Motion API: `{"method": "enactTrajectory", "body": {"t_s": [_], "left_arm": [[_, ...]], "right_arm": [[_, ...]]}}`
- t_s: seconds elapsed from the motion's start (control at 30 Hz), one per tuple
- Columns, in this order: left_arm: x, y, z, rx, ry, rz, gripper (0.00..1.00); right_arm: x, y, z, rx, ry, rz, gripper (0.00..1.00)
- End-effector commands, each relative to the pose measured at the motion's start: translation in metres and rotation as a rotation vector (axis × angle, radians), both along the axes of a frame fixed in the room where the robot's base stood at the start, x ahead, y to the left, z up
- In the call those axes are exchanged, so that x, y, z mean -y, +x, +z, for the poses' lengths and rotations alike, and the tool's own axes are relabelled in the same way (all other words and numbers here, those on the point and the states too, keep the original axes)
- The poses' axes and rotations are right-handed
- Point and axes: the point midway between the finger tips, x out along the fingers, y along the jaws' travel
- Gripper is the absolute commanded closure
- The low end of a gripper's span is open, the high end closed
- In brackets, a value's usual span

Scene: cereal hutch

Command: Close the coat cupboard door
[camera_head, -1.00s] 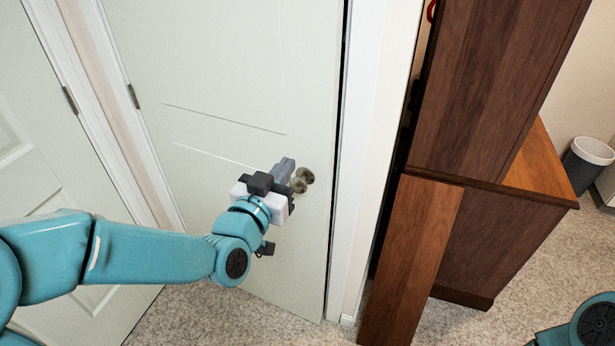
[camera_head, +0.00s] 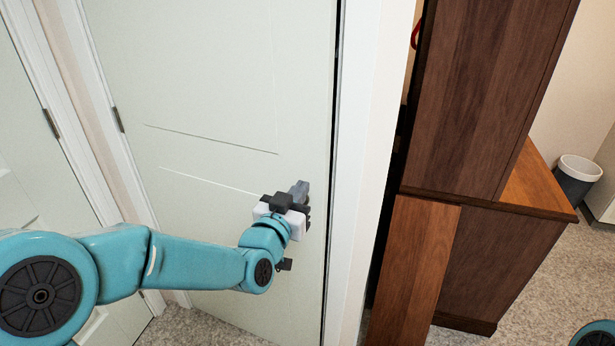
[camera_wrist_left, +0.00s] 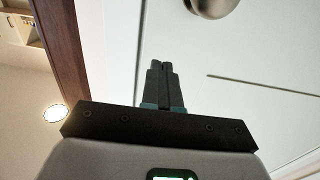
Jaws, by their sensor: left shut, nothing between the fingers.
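The coat cupboard door (camera_head: 220,70) is a pale panelled door with hinges on its left side. A thin dark line runs along its right edge beside the white frame (camera_head: 370,130), so I cannot tell if it is fully closed. My left gripper (camera_head: 301,189) is at the door's right side, near the knob's height, and hides the knob in the head view. In the left wrist view, the round metal knob (camera_wrist_left: 213,6) shows at the top edge, and the gripper's fingers (camera_wrist_left: 165,68) are together and empty in front of the door. Contact is unclear. My right gripper is out of view.
A dark wooden hutch (camera_head: 480,90) stands right of the frame, with a reddish-brown wooden panel (camera_head: 418,265) at its front. A bin (camera_head: 577,178) is farther right. Another white door (camera_head: 25,180) is at the left. Carpet shows between them.

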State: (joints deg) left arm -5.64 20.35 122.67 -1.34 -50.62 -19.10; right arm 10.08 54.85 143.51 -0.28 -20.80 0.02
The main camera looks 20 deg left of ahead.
Motion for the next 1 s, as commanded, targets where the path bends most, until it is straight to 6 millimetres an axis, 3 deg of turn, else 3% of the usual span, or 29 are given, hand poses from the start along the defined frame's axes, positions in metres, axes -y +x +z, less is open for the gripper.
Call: {"method": "enactTrajectory", "body": {"t_s": [0.1, 0.3, 0.77, 1.0], "left_arm": [[0.002, 0.022, 0.001, -0.002, 0.0, 0.0, 1.0], [0.004, 0.043, 0.0, -0.001, 0.0, 0.0, 1.0], [0.005, 0.05, 0.0, 0.0, 0.0, 0.003, 1.0], [0.009, 0.094, 0.002, 0.002, 0.002, 0.073, 1.0]], "right_arm": [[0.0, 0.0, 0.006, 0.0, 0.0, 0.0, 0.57], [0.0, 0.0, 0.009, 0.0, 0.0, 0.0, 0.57], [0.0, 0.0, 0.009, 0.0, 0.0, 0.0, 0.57], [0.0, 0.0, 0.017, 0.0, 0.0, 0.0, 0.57]]}}
